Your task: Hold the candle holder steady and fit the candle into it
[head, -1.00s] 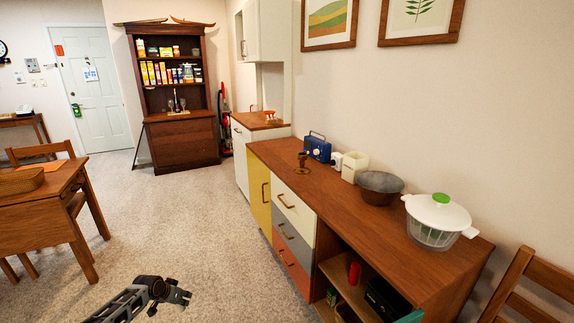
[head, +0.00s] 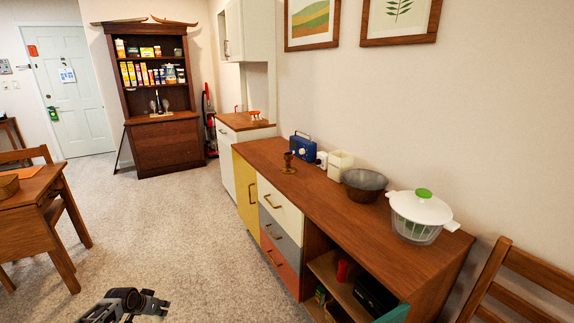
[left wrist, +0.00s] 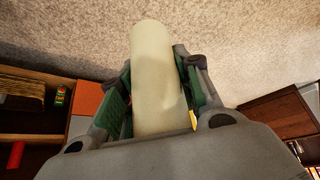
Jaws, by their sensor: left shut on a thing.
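A cream cylindrical candle (left wrist: 156,75) is held between the green-padded fingers of my left gripper (left wrist: 157,85) in the left wrist view. The candle points up and away from the palm in that picture, above the carpet. My left gripper also shows at the bottom edge of the head view (head: 152,305), low over the floor and left of the sideboard; the candle cannot be made out there. A small brown candle holder (head: 289,163) stands upright on the sideboard top, well apart from the gripper. My right gripper is not in view.
The long wooden sideboard (head: 330,196) also bears a blue radio (head: 306,148), a cream canister (head: 340,164), a dark bowl (head: 364,186) and a salad spinner (head: 420,214). A chair (head: 520,290) stands at the right. A table is at left; carpet between is clear.

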